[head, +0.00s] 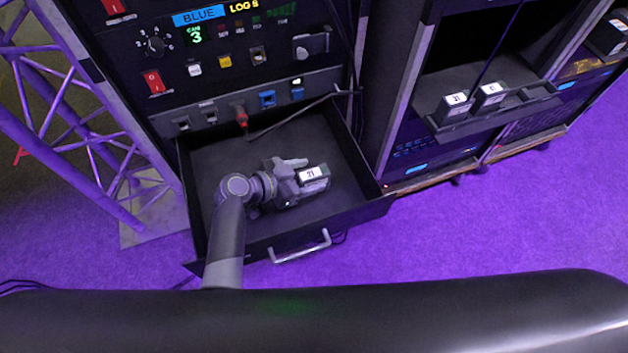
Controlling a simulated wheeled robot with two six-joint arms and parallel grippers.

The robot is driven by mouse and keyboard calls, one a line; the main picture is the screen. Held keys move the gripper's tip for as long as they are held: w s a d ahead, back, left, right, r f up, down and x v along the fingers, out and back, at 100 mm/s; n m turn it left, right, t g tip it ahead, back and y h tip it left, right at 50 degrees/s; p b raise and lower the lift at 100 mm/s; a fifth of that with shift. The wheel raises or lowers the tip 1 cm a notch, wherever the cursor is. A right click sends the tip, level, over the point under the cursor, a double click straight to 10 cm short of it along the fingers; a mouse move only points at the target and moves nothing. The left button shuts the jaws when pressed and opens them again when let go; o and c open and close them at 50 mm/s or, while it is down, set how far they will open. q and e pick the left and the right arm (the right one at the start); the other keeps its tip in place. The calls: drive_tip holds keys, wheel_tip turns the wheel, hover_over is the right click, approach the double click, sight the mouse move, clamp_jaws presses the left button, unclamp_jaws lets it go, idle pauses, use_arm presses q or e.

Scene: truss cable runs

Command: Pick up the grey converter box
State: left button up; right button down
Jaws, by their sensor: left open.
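The grey converter box (316,173), with a white label that seems to read 21, lies in the open drawer (222,150) of the rack. My left gripper (309,176) reaches into the drawer from the near left. It is open, with its fingers on either side of the box; the box's near end is partly hidden by the gripper. I cannot tell whether the fingers touch it. My right gripper is out of view.
Two similar labelled boxes (454,107) stand on a shelf to the right. A truss (95,150) rises at left. The drawer's walls and front handle (301,247) surround my gripper's space.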

use_arm(q)
drive_tip(key=c, duration=1.3)
